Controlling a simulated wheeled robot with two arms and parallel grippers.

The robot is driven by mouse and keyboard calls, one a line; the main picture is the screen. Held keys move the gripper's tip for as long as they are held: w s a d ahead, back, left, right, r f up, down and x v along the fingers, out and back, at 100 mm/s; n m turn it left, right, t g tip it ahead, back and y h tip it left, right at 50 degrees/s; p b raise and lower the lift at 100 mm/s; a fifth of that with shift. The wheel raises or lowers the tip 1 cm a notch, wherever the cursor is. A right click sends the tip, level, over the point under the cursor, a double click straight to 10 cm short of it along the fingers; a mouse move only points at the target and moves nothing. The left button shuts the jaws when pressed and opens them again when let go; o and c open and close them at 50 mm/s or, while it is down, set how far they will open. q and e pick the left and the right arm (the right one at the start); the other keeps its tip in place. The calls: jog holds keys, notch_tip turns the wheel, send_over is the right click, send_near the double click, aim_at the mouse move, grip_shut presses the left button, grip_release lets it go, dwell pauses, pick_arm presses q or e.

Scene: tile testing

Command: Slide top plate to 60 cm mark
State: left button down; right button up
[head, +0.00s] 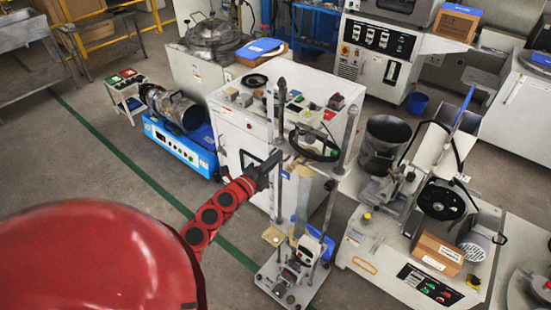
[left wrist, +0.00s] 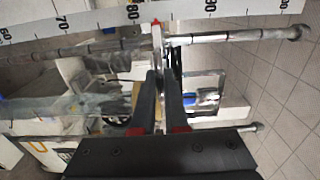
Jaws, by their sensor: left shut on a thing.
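A test stand has a flat base (head: 291,287) on the floor and upright metal posts. A grey crosspiece (head: 318,168), which looks like the top plate, spans the posts at mid height. My left gripper (head: 276,160) reaches the stand from the left at about that height. In the left wrist view its dark fingers (left wrist: 165,82) are close together on a thin edge; how much of the plate they hold is hidden. A white scale (left wrist: 95,22) with marks around 60, 70 and 80 curves across the top of that view. My right gripper is not in view.
A white cabinet (head: 237,135) stands close behind the stand. A machine with a black wheel and a cardboard box (head: 437,254) is at the right. A blue machine (head: 180,147) is at the left. Floor with a green line (head: 120,150) is clear at the left.

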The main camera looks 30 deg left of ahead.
pick_arm(q)
jog(key=shift+f, duration=0.55)
notch_tip(320, 180, down, 6)
jog(key=b, duration=0.5)
jog(key=shift+b, duration=0.4)
notch_tip(320, 180, down, 6)
jog(key=b, duration=0.5)
dwell(0.3)
notch_tip(320, 180, down, 6)
jog(key=b, duration=0.5)
jog(key=shift+b, duration=0.4)
dwell(0.4)
